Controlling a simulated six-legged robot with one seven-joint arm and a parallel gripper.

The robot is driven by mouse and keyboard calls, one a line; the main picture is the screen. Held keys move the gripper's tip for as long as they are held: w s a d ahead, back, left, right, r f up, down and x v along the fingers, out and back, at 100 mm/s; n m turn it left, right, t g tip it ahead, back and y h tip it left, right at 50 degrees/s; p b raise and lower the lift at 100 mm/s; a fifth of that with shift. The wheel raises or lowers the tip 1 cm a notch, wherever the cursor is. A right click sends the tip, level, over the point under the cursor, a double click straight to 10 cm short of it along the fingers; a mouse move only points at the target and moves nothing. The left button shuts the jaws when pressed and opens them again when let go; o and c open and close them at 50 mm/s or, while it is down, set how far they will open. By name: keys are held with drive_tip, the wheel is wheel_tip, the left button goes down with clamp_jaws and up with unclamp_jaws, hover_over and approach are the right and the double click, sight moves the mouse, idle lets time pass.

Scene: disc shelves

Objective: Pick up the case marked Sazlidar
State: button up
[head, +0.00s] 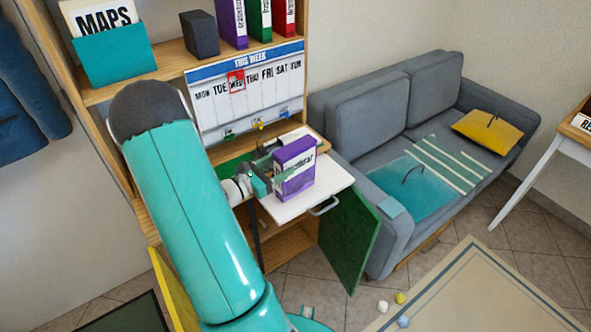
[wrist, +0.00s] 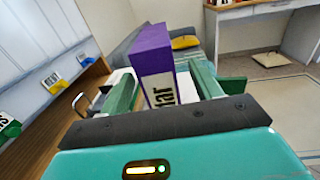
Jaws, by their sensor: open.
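The purple case (head: 295,166) with a white label stands upright on the white pull-out board of the shelf unit. In the wrist view the case (wrist: 153,52) rises between the two green fingers of my gripper (wrist: 163,88), with letters ending in "ar" showing. My gripper (head: 262,178) is open, at the left side of the case in the head view. Whether the fingers touch the case cannot be told. The lower part of the case is hidden in the wrist view.
The white board (head: 335,181) has a metal handle at its front. A green door (head: 350,236) hangs open below. Other cases (head: 232,22) stand on the upper shelf. A week calendar (head: 245,90) backs the niche. A grey sofa (head: 400,130) stands close at right.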

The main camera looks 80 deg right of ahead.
sight(291, 158)
drive_tip(key=shift+x, duration=2.8)
drive_tip(key=shift+w, duration=0.15)
drive_tip(key=shift+c, duration=0.4)
clamp_jaws()
